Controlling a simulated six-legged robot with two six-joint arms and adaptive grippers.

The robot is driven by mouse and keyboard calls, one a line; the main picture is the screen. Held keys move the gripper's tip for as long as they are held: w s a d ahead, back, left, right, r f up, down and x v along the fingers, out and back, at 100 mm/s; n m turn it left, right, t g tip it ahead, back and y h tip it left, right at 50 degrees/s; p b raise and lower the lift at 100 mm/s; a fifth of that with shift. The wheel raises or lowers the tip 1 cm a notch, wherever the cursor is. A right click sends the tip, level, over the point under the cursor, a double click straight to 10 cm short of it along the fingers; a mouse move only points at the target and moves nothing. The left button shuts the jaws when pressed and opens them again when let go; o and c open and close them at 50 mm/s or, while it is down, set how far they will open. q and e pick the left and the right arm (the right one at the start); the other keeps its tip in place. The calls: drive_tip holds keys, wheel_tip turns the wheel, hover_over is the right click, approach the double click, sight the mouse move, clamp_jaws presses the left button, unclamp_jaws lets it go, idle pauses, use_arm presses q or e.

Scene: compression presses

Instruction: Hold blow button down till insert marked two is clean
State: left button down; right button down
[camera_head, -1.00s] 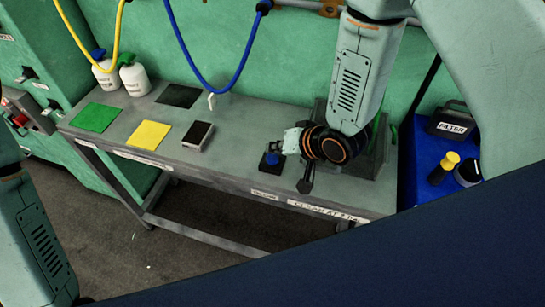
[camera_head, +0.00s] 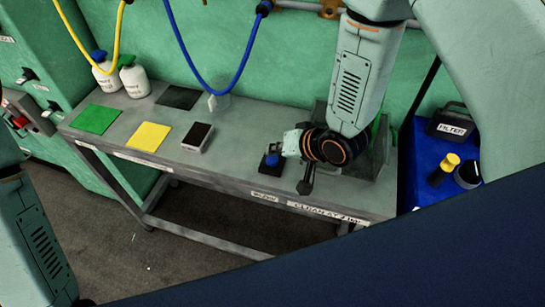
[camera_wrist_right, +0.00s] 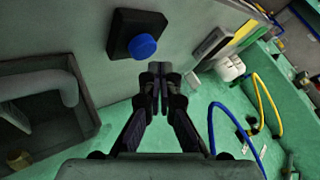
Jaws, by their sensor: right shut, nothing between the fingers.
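The blow button is a blue round button (camera_head: 271,160) on a black square base near the table's front edge. It also shows in the right wrist view (camera_wrist_right: 143,46). My right gripper (camera_wrist_right: 161,68) is shut and empty. Its tips are close to the button base, on the wall side, and I see no clear contact. In the head view my right wrist hides most of its fingers. A brass-coloured piece (camera_wrist_right: 18,160) lies in a grey open box (camera_wrist_right: 88,140) with a bent pipe; I cannot read any mark two. My left gripper is out of view.
On the grey table (camera_head: 240,125) are a green mat (camera_head: 95,118), a yellow mat (camera_head: 149,136) and a black-topped block (camera_head: 197,138). White bottles (camera_head: 135,80) stand at the back left. A blue hose (camera_head: 238,75) hangs over the table. A blue surface with a filter case (camera_head: 451,125) is at right.

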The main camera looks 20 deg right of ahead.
sight(275, 160)
drive_tip(key=shift+f, duration=0.1)
drive_tip(key=shift+f, duration=0.35)
drive_tip(key=shift+f+b, duration=0.5)
drive_tip(key=shift+f, duration=0.1)
idle(0.9)
idle(2.5)
drive_tip(key=shift+r+p, duration=0.95)
drive_tip(key=shift+r, duration=0.1)
wheel_tip(275, 160, up, 5)
drive_tip(key=p, duration=0.4)
drive_tip(key=shift+r+p, duration=0.1)
drive_tip(key=shift+p, duration=0.3)
